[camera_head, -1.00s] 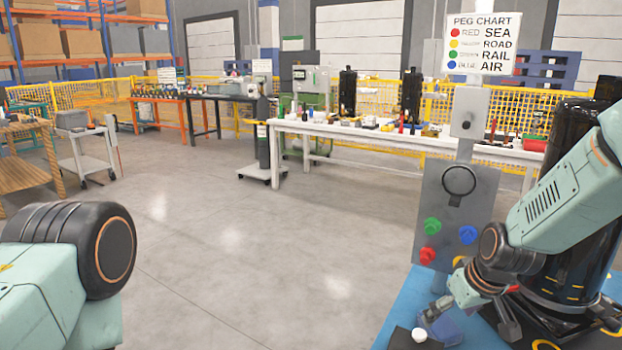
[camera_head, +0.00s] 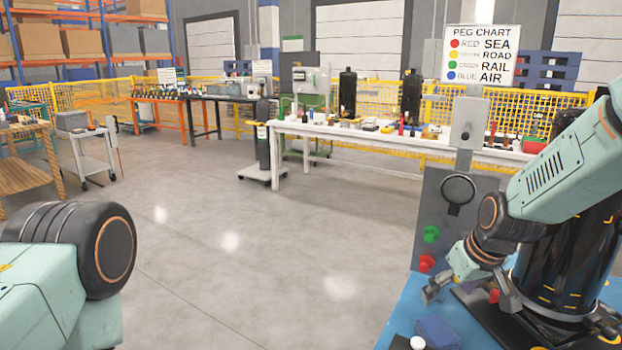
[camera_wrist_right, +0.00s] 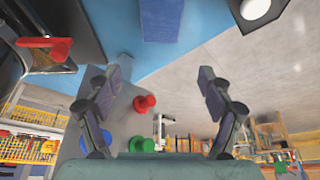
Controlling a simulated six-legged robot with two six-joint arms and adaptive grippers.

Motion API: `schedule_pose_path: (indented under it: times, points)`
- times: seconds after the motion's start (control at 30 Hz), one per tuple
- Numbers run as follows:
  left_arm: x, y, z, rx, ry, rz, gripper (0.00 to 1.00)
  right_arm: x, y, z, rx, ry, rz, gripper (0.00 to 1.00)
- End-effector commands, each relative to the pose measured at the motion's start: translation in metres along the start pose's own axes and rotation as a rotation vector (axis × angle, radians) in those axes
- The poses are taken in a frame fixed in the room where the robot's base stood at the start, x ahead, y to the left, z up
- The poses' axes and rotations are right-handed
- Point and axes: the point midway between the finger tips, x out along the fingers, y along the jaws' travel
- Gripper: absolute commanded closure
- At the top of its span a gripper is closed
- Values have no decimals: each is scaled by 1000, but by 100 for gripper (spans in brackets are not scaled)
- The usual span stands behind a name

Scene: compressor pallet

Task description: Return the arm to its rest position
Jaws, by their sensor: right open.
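My right gripper (camera_head: 470,292) is open and empty above the blue surface (camera_head: 402,318), in front of the grey peg panel (camera_head: 429,205). In the right wrist view my right gripper (camera_wrist_right: 153,78) has its two fingers spread wide with nothing between them. A dark blue block (camera_head: 438,332) lies on the blue surface below it, apart from the fingers; it also shows in the right wrist view (camera_wrist_right: 162,20). My right arm (camera_head: 560,170) reaches in from the right and covers part of the panel. My left arm (camera_head: 60,290) shows at lower left; its gripper is out of view.
A black compressor tank (camera_head: 568,265) stands close behind my right arm. Green (camera_head: 431,234) and red (camera_head: 426,263) pegs stick out of the panel, below the peg chart (camera_head: 481,54). A white knob (camera_head: 417,342) is near the block. The floor at centre is clear.

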Motion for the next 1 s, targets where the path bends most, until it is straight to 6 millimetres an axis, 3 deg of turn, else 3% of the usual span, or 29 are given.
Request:
schedule_pose_path:
  times: [0.27,0.6,1.0]
  points:
    - [0,0,0,0,-1,0,75,1,-16,17,94,-4,41,20]
    - [-19,0,0,0,0,0,75,-42,-56,15,187,0,81,20]
    - [-43,0,0,0,0,0,75,-101,-85,-1,233,0,99,20]
